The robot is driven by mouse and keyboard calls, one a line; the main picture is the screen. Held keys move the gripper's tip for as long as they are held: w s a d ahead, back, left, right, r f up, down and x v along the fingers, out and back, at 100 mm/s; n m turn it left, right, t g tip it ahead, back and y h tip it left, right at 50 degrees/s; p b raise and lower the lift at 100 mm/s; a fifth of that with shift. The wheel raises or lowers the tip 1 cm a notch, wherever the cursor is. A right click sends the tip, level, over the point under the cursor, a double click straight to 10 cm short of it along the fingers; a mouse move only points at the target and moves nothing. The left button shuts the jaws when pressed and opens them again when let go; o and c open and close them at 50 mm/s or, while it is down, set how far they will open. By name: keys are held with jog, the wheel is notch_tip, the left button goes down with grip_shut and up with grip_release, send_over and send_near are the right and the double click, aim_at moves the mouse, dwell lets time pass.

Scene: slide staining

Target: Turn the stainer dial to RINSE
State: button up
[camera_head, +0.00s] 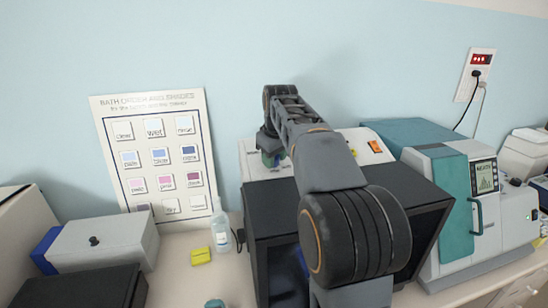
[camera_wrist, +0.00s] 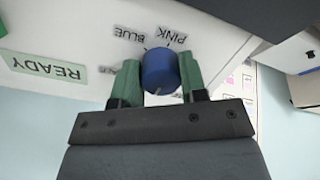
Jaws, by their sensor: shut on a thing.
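The stainer dial is a round blue knob (camera_wrist: 159,72) on a white panel (camera_wrist: 95,30) in the wrist view. My gripper (camera_wrist: 158,85) has green fingertips, one on each side of the knob, and is shut on it. The words BLUE and PINK appear upside down beside the knob. Another label is partly hidden by the left finger, and I cannot read RINSE anywhere. A small pale mark shows on the knob's lower edge; I cannot tell the dial's setting. In the head view my gripper (camera_head: 271,158) is at the stainer's white top (camera_head: 253,168); the knob is hidden there.
A green READY sign (camera_wrist: 45,67) is on the panel. A teal and white machine (camera_head: 450,165) is at right. A bottle (camera_head: 221,232), yellow block (camera_head: 201,256) and grey box (camera_head: 105,242) are at left.

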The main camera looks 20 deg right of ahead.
jog(key=shift+n, duration=0.5)
jog(key=o, duration=0.9)
jog(key=shift+o, duration=0.2)
jog(key=shift+r, duration=0.1)
jog(key=v, duration=1.3)
jog(key=shift+r, duration=0.35)
jog(key=shift+a, duration=0.1)
